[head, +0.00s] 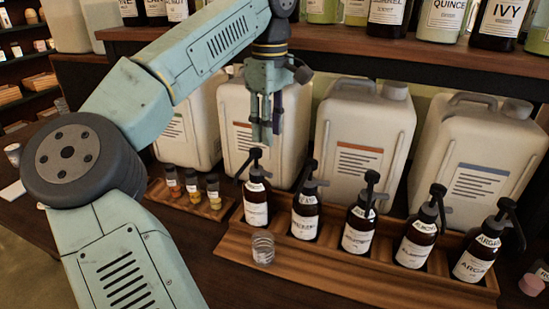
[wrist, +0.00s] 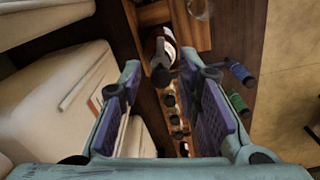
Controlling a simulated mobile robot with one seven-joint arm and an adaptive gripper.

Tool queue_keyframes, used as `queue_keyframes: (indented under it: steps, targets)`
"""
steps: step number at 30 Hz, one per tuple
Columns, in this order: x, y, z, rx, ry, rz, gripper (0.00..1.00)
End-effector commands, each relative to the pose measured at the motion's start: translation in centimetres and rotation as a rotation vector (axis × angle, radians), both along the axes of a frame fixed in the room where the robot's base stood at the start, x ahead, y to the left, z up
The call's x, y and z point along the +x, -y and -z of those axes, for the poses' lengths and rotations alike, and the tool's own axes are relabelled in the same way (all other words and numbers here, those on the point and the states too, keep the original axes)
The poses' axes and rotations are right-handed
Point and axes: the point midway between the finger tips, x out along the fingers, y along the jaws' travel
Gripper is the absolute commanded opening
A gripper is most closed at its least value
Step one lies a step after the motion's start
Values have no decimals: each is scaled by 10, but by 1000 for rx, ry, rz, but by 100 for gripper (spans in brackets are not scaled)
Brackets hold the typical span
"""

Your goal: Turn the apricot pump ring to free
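Several dark brown pump bottles with black pumps stand in a row in a wooden rack (head: 340,272). The rightmost bottle (head: 473,262) reads like "ARGA…". The other labels are too small to read surely, so I cannot tell which is apricot. My gripper (head: 265,135) points down just above the black pump of the leftmost bottle (head: 256,205). In the wrist view my gripper (wrist: 160,95) has its purple-padded fingers apart with nothing held. A pump bottle (wrist: 162,50) shows between and beyond them. The state of the pump rings cannot be made out.
Large cream canisters (head: 365,130) stand close behind the bottles. A clear glass jar (head: 263,247) stands at the rack's front left. Small vials (head: 192,186) stand in a wooden tray (head: 165,192) to the left. A shelf (head: 430,52) with bottles runs above at the back.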

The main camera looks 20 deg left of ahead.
Motion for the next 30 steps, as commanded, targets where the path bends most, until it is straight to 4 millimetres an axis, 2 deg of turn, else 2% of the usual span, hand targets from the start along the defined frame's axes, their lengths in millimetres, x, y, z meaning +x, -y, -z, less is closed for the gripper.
queue_keyframes:
  steps: [9,15,21,28,30]
  targets:
    - [0,1,59,-5,0,2,31]
    - [0,1,86,-5,2,1,31]
    - [0,2,97,-6,2,1,31]
    - [0,2,98,-5,4,1,31]
    - [0,2,97,-5,4,1,26]
